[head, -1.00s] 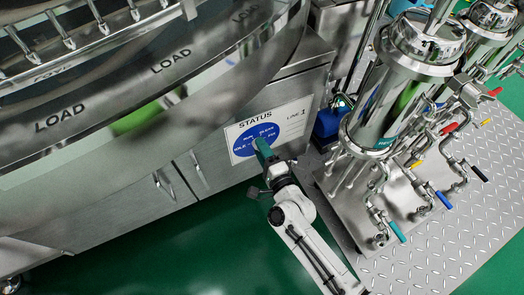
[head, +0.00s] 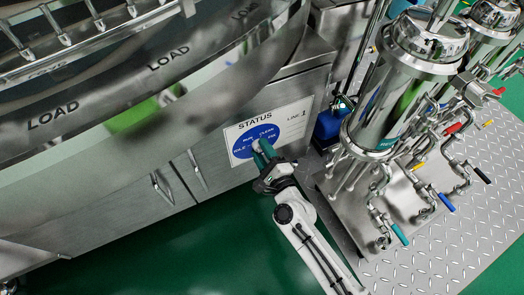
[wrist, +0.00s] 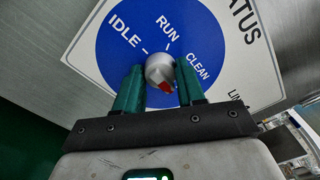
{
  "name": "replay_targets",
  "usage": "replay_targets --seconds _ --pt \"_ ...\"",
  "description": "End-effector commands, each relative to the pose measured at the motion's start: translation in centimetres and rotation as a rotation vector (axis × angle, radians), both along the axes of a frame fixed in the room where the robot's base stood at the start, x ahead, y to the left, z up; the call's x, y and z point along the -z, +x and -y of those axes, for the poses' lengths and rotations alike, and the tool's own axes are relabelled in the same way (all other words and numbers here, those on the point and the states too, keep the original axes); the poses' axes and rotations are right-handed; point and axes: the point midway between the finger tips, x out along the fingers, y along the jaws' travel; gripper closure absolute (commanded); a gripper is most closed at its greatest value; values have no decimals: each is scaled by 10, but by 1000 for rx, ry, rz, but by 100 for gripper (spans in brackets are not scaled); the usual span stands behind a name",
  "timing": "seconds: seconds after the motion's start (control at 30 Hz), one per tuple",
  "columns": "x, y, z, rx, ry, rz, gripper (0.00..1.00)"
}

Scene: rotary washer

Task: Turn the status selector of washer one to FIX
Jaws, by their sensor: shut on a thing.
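The status sign (head: 292,130) is a white placard with a blue disc on the washer's steel front, marked LINE 1. The selector is a silver knob (wrist: 159,64) with a red pointer (wrist: 167,87), at the disc's middle. My gripper (head: 263,152) is at the knob; in the wrist view its two green fingers (wrist: 160,78) are shut on the knob, one on each side. The red pointer faces down and slightly right in the wrist view. IDLE, RUN and CLEAN are readable there; the FIX label is hidden, so I cannot tell if the pointer meets it.
The large drum (head: 110,95) with LOAD marks curves above the sign. Cabinet handles (head: 162,188) are left of it. A steel filter column (head: 385,95) with piping and coloured valve handles stands right, on a treadplate (head: 420,265). Green floor (head: 180,250) is clear in front.

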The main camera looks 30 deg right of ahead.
Motion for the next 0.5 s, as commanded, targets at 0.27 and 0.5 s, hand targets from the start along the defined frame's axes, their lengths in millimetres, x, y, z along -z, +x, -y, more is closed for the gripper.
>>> replay_targets --seconds 0.27,0.5 --pt "1 0 1 1 1 -2 92" --pt "1 0 0 0 0 -1 38"
